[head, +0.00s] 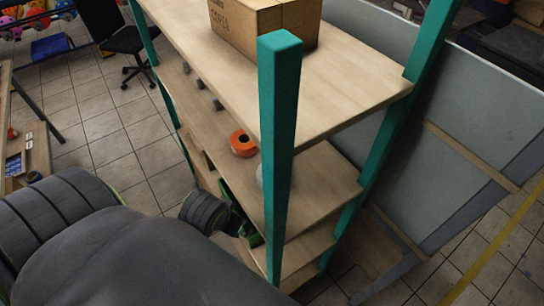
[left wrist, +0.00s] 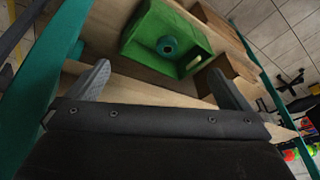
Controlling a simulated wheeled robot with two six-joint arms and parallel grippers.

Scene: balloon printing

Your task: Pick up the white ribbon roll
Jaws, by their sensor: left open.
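A pale grey-white rounded object (head: 260,177), possibly the white ribbon roll, is mostly hidden behind the front teal post on the middle shelf. An orange roll (head: 243,144) lies left of it on the same shelf. My left gripper (left wrist: 159,67) is open, with its two fingers spread and nothing between them. In the head view its wrist is low at the shelf's left side, by the lower level. Beyond the fingers in the left wrist view, a green bin (left wrist: 135,52) holds a dark teal roll (left wrist: 168,46). I cannot make out a white roll there. My right gripper is out of view.
The wooden rack has teal posts (head: 279,130); one stands in front of the middle shelf. A cardboard box (head: 240,30) sits on top. Small grey items (head: 217,104) line the middle shelf. Brown boxes (left wrist: 225,68) flank the green bin.

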